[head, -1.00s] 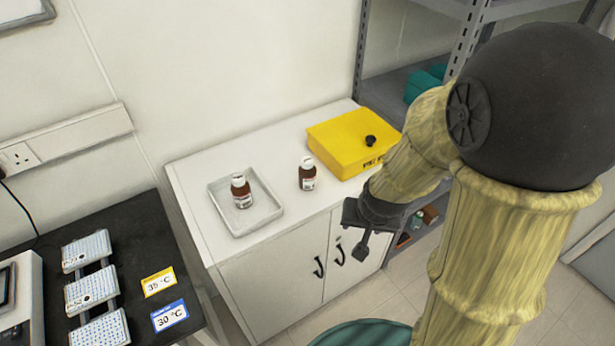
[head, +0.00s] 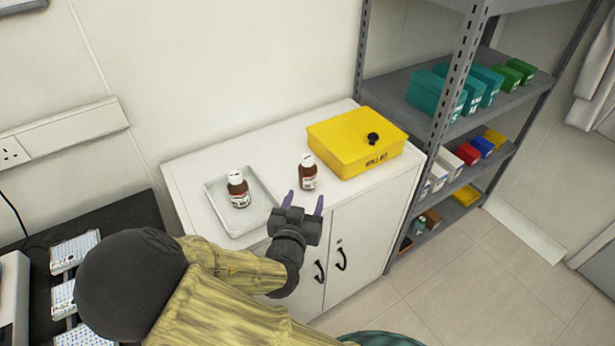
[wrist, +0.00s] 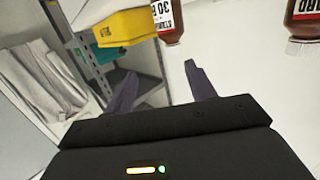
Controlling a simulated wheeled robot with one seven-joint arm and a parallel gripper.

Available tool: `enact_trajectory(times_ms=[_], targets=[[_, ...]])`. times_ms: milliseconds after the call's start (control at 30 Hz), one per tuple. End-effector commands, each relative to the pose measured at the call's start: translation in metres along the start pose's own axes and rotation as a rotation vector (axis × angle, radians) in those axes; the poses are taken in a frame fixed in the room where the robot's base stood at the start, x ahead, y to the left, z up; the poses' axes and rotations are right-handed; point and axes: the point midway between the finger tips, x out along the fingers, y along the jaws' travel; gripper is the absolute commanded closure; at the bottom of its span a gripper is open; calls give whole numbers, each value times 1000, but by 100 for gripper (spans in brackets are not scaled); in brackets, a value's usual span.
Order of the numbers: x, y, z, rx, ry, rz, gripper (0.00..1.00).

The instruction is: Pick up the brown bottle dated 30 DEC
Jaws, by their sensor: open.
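One bottle (head: 308,173) stands on the bare top beside the yellow box; in the wrist view this bottle (wrist: 168,20) shows a cut-off label with "30" and part of a letter. The other bottle (head: 238,190) stands in the shallow tray; in the wrist view it (wrist: 304,14) is cut off at the edge and its date cannot be read. My gripper (head: 304,201) is open and empty, at the cabinet's front edge, just short of the first bottle; its fingers (wrist: 160,70) point toward it.
A yellow box (head: 355,145) with a black knob stands right of the first bottle. The pale tray (head: 262,212) lies to the left. A grey shelf rack (head: 440,135) with coloured boxes stands at the right.

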Motion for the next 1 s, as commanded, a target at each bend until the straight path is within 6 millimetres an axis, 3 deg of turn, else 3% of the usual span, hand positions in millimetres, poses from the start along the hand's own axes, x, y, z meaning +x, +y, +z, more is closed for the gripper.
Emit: enact_trajectory(times_ms=[133,533,667,1000], targets=[[-11,-15,-13,-1,113,-39,45],[-9,-16,-16,1,125,-41,45],[5,-16,-18,0,125,-39,45],[64,-19,-25,-1,124,-40,45]])
